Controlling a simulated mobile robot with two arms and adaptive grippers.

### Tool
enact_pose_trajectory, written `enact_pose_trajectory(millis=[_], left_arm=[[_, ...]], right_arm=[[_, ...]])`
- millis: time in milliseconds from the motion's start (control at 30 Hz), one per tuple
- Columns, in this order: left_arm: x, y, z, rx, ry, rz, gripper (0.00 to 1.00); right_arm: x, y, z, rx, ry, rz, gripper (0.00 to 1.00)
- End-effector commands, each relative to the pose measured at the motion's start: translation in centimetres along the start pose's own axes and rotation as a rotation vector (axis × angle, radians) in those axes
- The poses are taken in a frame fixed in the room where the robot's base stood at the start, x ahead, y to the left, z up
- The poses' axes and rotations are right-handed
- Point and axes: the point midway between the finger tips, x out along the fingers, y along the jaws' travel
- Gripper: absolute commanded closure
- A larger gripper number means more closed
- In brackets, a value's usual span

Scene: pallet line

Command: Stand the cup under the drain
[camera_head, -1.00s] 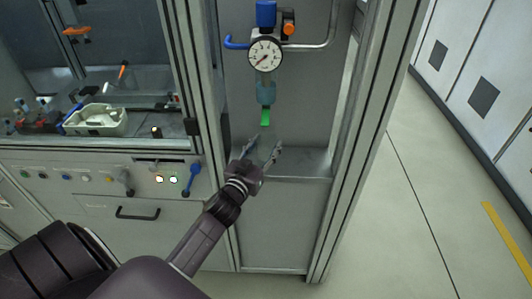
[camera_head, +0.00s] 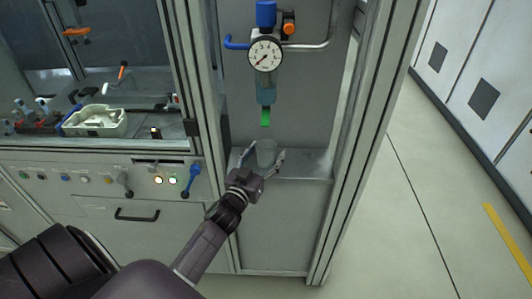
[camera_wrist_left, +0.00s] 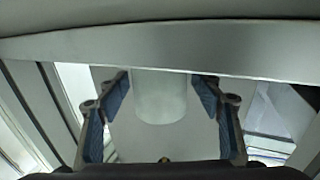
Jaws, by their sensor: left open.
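The cup (camera_head: 266,152) is a translucent grey-green vessel, upright on the metal shelf (camera_head: 308,164) below the drain. The drain is the green tip (camera_head: 266,117) under the filter bowl (camera_head: 266,92), and the cup sits a little beneath it. My left gripper (camera_head: 264,160) is open, its fingers on either side of the cup. In the left wrist view the cup (camera_wrist_left: 159,97) shows pale between the blue-padded fingers (camera_wrist_left: 162,110), with gaps on both sides. My right gripper is not in view.
A pressure gauge (camera_head: 265,54) and blue-capped regulator are above the drain. A frame post (camera_head: 366,130) stands close on the right. To the left are a blue lever (camera_head: 190,180), a cabinet and a tray (camera_head: 96,121). The shelf is clear right of the cup.

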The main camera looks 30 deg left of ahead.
Motion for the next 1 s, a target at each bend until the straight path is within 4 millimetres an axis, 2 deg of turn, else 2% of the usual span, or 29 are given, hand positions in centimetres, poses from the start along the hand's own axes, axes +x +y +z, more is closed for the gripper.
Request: enact_pose_trajectory(millis=[67,167,500,700,1000], left_arm=[[0.0,0.0,-0.4,0.001,0.001,0.0,0.4],[-1.0,0.1,-0.3,-0.001,-0.003,0.001,0.4],[-7.8,0.0,-0.3,-0.002,-0.004,-0.001,0.4],[-10.9,0.0,-0.3,-0.001,-0.002,-0.001,0.4],[-12.1,0.0,-0.3,0.001,0.0,0.0,0.4]], right_arm=[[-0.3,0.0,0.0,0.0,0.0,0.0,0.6],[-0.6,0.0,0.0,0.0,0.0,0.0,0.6],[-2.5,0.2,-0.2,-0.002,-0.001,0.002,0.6],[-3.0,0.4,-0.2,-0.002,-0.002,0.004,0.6],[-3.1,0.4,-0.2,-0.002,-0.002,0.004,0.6]])
